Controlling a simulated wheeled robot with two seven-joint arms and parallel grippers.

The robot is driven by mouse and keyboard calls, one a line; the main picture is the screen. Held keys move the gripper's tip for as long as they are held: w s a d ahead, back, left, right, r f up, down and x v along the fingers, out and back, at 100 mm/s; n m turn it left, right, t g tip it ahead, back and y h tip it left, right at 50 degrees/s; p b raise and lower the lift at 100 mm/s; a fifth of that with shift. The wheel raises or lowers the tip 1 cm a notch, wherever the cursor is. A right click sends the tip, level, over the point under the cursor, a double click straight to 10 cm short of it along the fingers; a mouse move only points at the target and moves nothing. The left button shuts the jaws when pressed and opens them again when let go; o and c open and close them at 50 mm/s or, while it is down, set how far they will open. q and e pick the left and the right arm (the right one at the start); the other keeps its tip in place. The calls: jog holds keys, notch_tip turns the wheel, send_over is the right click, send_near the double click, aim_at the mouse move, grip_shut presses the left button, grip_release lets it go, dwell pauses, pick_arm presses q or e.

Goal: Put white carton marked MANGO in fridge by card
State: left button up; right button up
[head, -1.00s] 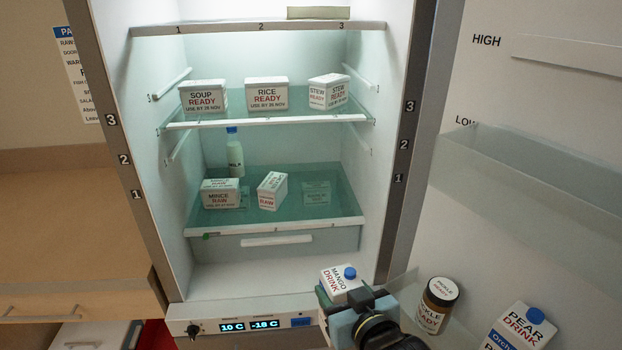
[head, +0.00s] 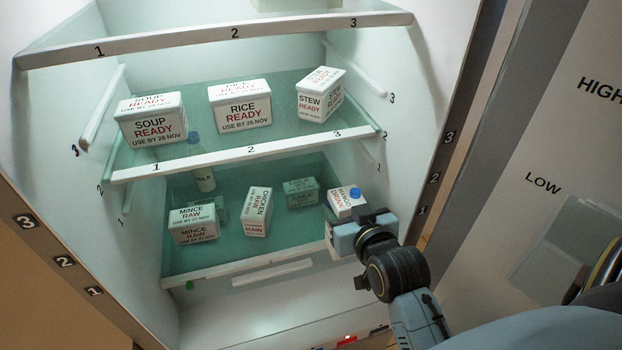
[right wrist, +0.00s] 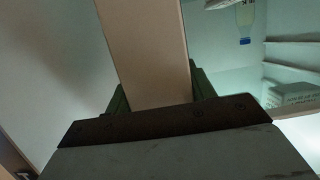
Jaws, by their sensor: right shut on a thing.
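The white MANGO DRINK carton (head: 345,201) with a blue cap is inside the fridge, at the right front of the lower glass shelf (head: 180,262). My right gripper (head: 352,228) is shut on it from the front. In the right wrist view the carton (right wrist: 152,50) rises as a plain shaded block between the fingers. My left gripper is not in view.
On the lower shelf stand MINCE RAW (head: 193,224), CHICKEN RAW (head: 257,212), another box (head: 301,192) and a milk bottle (head: 204,181). SOUP (head: 152,119), RICE (head: 240,104) and STEW (head: 320,95) stand above. The fridge's right wall (head: 400,130) is close to the carton.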

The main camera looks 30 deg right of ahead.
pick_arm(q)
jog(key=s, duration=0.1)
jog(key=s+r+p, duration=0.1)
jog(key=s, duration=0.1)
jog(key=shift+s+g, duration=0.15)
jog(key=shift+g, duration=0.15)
pick_arm(e)
jog(key=r+x, duration=0.1)
jog(key=x, duration=1.6)
jog(key=shift+w+d+r, duration=0.2)
jog(key=shift+w+r, duration=0.05)
jog(key=shift+r, duration=0.1)
jog(key=o, duration=1.1)
jog(key=shift+s+f, duration=0.1)
jog(key=shift+f, duration=0.2)
jog(key=shift+c, duration=0.2)
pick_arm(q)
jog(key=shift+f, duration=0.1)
pick_arm(e)
jog(key=o, duration=0.4)
jog(key=shift+o, duration=0.2)
jog(key=shift+r, duration=0.1)
